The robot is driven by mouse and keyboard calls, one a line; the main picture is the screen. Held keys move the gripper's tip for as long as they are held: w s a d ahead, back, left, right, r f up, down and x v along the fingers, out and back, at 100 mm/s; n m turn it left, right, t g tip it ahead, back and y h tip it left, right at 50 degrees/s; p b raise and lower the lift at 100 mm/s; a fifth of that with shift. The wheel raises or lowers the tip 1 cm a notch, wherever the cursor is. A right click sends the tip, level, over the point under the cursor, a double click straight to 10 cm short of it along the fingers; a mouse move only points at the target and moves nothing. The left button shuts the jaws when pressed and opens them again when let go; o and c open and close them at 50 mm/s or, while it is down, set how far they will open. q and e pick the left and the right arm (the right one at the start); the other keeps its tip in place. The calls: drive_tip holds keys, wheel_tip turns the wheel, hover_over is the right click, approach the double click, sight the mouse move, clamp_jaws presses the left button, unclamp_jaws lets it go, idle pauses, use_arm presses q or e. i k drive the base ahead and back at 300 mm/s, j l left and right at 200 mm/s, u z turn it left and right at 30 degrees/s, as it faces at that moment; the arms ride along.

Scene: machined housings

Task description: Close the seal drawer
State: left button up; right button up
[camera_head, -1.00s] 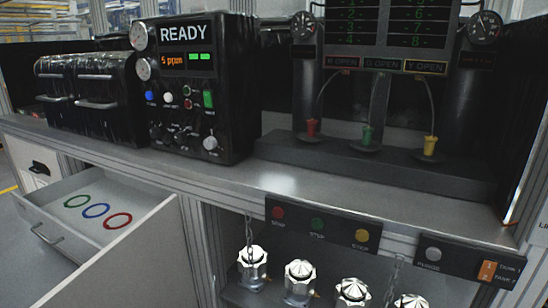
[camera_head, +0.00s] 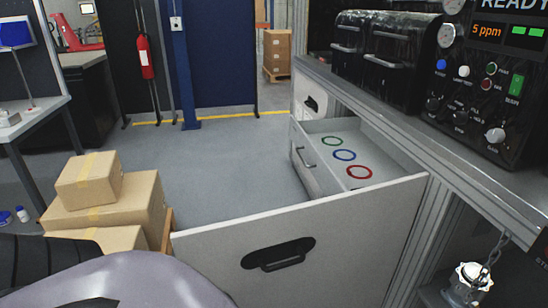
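The seal drawer (camera_head: 314,132) is pulled open under the workbench, right of the middle in the head view. It is white inside, with a bar handle (camera_head: 305,152) on its front. A green ring (camera_head: 331,142), a blue ring (camera_head: 344,155) and a red ring (camera_head: 359,172) lie flat in it. A large white panel (camera_head: 350,225) with a black recessed handle (camera_head: 278,254) stands out nearer to me and hides the drawer's near side. Neither of my grippers is in view.
The workbench (camera_head: 440,150) carries dark machines and a control box (camera_head: 480,85). Stacked cardboard boxes (camera_head: 110,205) stand at the left beside the white panel. Grey floor (camera_head: 230,165) is clear in front of the drawer. A fire extinguisher (camera_head: 146,60) hangs farther back.

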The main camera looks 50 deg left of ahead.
sight(387, 162)
drive_tip(key=u, duration=1.2)
drive_tip(key=j+z, duration=0.8)
